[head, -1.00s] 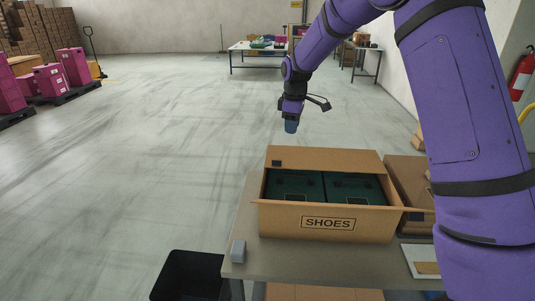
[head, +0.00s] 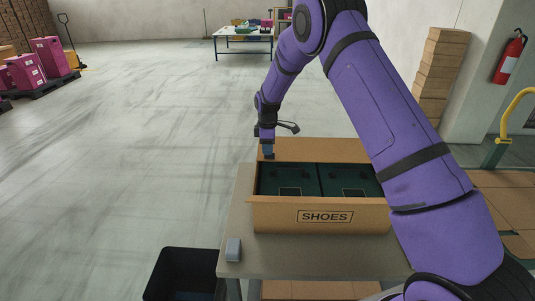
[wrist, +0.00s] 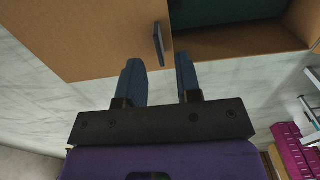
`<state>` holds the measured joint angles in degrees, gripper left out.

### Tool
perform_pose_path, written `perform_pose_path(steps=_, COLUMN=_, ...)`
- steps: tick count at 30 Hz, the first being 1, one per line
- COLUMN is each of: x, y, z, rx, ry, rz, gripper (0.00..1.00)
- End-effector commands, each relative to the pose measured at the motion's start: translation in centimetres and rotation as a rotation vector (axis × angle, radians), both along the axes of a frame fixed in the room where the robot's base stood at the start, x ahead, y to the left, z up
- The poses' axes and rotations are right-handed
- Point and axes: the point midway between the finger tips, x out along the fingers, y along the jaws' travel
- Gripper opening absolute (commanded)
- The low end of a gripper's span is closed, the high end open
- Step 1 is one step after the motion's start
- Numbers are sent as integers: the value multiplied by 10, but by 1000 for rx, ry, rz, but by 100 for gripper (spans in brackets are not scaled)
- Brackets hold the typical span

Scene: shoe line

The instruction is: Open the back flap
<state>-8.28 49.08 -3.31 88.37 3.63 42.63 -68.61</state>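The open-topped cardboard shoe box (head: 275,216), marked SHOES, stands on the table, with two dark green items (head: 288,180) inside. Its back flap (head: 325,151) rises at the rear, and also shows in the wrist view (wrist: 85,40). A small dark tab (wrist: 158,44) sticks out at the flap's edge in the wrist view. My gripper (head: 268,155) is at the flap's left end in the head view. In the wrist view my gripper (wrist: 162,75) is open, its two fingers apart, with the tab just ahead of the gap. No contact is clear. My arm hides the box's right end.
A small grey block (head: 233,249) lies on the table's (head: 300,253) front left. A black bin (head: 180,275) stands on the floor at the left. Stacked cartons (head: 440,75) and a yellow rail (head: 510,110) are at the right. The floor behind the table is open.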

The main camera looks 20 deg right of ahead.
Motion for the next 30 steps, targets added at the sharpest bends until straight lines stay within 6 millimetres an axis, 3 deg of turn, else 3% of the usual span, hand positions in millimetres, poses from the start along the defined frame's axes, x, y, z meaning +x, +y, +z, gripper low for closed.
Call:
perform_pose_path(steps=7, x=0, y=0, z=-26, rx=1, ry=1, rz=-1, gripper=32)
perform_pose_path(steps=18, x=0, y=0, z=-30, rx=0, ry=0, rz=-1, gripper=32)
perform_pose_path(steps=22, x=0, y=0, z=-30, rx=0, ry=0, rz=-1, gripper=2)
perform_pose_path(steps=30, x=-1, y=0, z=-29, rx=2, ry=2, rz=-1, gripper=0)
